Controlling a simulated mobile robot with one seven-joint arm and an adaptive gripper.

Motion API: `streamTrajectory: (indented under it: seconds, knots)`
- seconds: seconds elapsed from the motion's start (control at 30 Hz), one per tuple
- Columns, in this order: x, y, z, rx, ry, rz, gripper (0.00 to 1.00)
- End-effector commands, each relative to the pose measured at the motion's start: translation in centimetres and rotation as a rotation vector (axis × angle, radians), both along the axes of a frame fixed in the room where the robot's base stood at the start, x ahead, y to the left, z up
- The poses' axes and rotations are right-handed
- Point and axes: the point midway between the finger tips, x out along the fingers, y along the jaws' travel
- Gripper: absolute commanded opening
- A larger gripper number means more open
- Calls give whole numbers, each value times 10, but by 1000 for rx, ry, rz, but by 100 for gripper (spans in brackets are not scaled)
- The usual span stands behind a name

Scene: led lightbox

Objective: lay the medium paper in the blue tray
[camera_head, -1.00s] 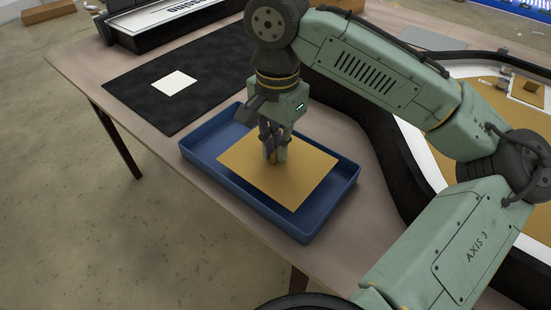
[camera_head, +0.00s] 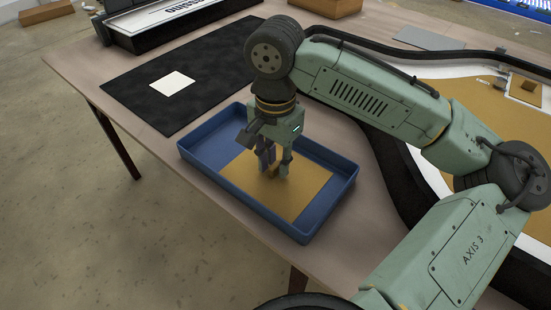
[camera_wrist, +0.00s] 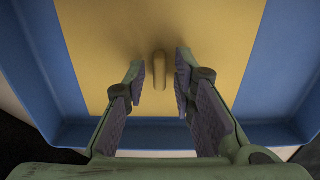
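The tan paper (camera_head: 292,198) lies flat inside the blue tray (camera_head: 322,146), toward its middle and right. It fills the middle of the wrist view (camera_wrist: 100,55), with the tray's blue floor on both sides. A small tan handle (camera_wrist: 159,72) stands up from the paper. My gripper (camera_head: 275,172) is low over the paper. In the wrist view its two fingers (camera_wrist: 160,80) are apart, one on each side of the handle, with gaps between. Nothing is gripped. The fingers hide part of the paper in the head view.
A black mat (camera_head: 205,60) with a small white paper (camera_head: 172,84) lies behind and left of the tray. A grey sheet (camera_head: 428,37) lies at the back right. A black-edged board with a tan surface (camera_head: 480,100) is on the right. The table's front left edge is close to the tray.

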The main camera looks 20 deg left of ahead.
Motion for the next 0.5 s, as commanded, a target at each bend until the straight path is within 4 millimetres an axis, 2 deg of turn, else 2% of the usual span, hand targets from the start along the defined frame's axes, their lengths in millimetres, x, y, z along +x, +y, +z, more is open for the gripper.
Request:
streamTrajectory:
  seconds: [0.33,0.5]
  knots:
    - [0,0,2,0,-1,0,29]
    - [0,1,18,1,-3,0,29]
